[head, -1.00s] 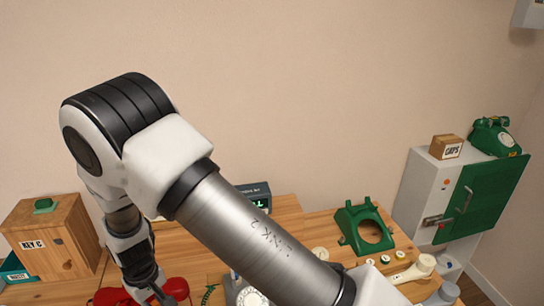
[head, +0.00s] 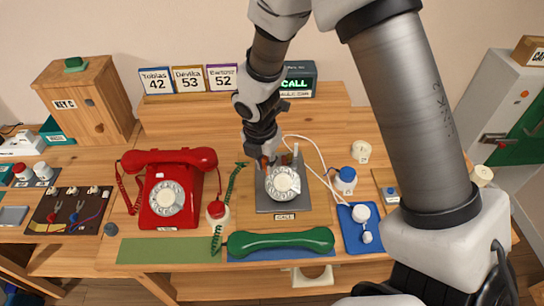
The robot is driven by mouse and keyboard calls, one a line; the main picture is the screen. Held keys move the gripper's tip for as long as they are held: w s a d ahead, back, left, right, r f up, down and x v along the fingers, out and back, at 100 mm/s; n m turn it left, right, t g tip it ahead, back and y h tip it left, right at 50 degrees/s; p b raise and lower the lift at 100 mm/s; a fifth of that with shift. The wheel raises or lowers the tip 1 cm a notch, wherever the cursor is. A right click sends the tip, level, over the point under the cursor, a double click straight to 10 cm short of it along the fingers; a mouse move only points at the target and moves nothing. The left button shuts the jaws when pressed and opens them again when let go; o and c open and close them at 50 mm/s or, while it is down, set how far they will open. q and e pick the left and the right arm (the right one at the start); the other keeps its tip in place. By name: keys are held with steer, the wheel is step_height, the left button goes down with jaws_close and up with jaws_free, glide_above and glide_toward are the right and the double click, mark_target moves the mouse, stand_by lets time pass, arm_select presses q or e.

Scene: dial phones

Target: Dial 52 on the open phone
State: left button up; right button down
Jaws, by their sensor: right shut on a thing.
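The open phone (head: 265,202) is a grey base with a white dial (head: 283,183) and exposed parts behind it. It stands on a wooden board at the middle of the table. My right gripper (head: 268,163) reaches down at the rear left of this dial. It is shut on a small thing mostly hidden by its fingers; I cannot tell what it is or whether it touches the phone. The card reading 52 (head: 222,77) stands behind, beside cards 53 (head: 188,79) and 42 (head: 155,80). My left gripper is out of view.
A red dial phone (head: 168,198) stands to the left. A green handset (head: 280,241) lies in front on a blue mat. A display reading CALL (head: 300,84) stands behind. Several small white and blue parts lie to the right, near a blue tray (head: 352,240). My right arm covers the right side.

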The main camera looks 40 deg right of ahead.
steer(key=f+n+b, duration=0.1)
steer(key=n, duration=0.1)
steer(key=d+n+b, duration=0.1)
steer(key=n+b, duration=0.1)
steer(key=d+f+n+t+b, duration=0.1)
steer(key=n, duration=0.1)
steer(key=shift+w+f+n+b, duration=0.2)
steer(key=shift+f+n+b, duration=0.1)
steer(key=shift+f+b, duration=0.1)
steer(key=shift+a, duration=0.1)
steer(key=shift+w+f, duration=0.1)
steer(key=shift+f, duration=0.2)
steer(key=shift+r, duration=0.1)
stand_by(0.4)
